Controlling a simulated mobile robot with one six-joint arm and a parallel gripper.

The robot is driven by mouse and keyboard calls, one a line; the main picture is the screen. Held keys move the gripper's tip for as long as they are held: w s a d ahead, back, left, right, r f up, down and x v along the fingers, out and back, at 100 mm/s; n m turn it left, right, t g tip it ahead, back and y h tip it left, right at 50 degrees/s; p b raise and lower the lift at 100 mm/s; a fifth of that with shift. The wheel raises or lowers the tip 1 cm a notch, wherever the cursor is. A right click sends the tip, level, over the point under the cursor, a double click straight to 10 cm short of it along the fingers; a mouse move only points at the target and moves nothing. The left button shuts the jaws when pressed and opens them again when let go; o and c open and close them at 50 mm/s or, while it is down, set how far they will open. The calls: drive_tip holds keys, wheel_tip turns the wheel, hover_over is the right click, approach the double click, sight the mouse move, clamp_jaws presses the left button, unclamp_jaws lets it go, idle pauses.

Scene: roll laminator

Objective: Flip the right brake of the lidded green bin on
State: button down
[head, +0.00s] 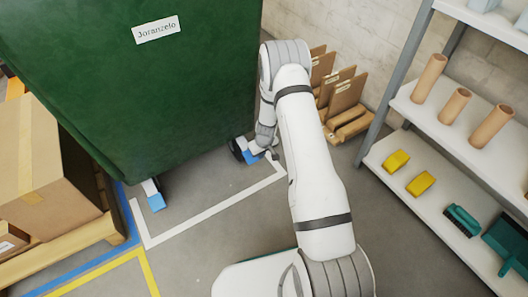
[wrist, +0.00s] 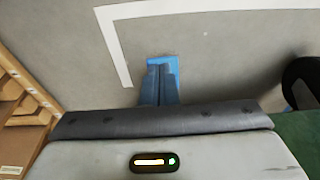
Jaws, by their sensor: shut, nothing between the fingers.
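The green bin (head: 130,75) stands at the upper left of the head view, with a white name label on its side. Its lid is out of frame. The bin's right brake, a blue pedal (head: 252,158), sits low at the right caster. In the wrist view the blue pedal (wrist: 162,60) shows just beyond and around my fingertips, which cover part of it. My gripper (wrist: 160,70) is shut and empty, pointing down at the pedal. I cannot tell whether it touches. In the head view my gripper (head: 273,154) is close beside the right caster, partly hidden by my arm.
The bin's left brake (head: 156,202) is another blue pedal. A shelf rack (head: 395,165) with tubes and brushes stands at the right. Wooden racks (head: 340,95) are behind my arm, and a box (head: 40,150) on a pallet at the left. Floor inside the white line is clear.

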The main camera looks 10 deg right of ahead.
drive_tip(key=shift+s+d+r, duration=0.2)
drive_tip(key=shift+s+r, duration=0.35)
drive_tip(key=shift+r, duration=0.05)
drive_tip(key=shift+s+d+r, duration=0.15)
drive_tip(key=shift+s+r, duration=0.4)
drive_tip(key=s+a+r+p, duration=0.1)
drive_tip(key=s+r+p, duration=0.3)
drive_tip(key=r, duration=1)
drive_tip(key=s+a+r+m+p, duration=0.1)
drive_tip(key=r+p, duration=0.6)
drive_tip(key=r, duration=0.8)
drive_tip(key=s+a+r+p, duration=0.1)
drive_tip(key=s+r+p, duration=0.3)
drive_tip(key=r, duration=1)
drive_tip(key=s+r+m+p, duration=0.1)
drive_tip(key=s+r+p, duration=0.8)
drive_tip(key=r, duration=0.6)
drive_tip(key=s+r+m+p, duration=0.1)
drive_tip(key=s+r+p, duration=0.7)
drive_tip(key=s+r, duration=0.4)
wheel_tip(320, 180, up, 3)
drive_tip(key=shift+d+r+m+h+p, duration=0.15)
drive_tip(key=shift+d+m+h+p, duration=0.15)
drive_tip(key=shift+h+p, duration=0.1)
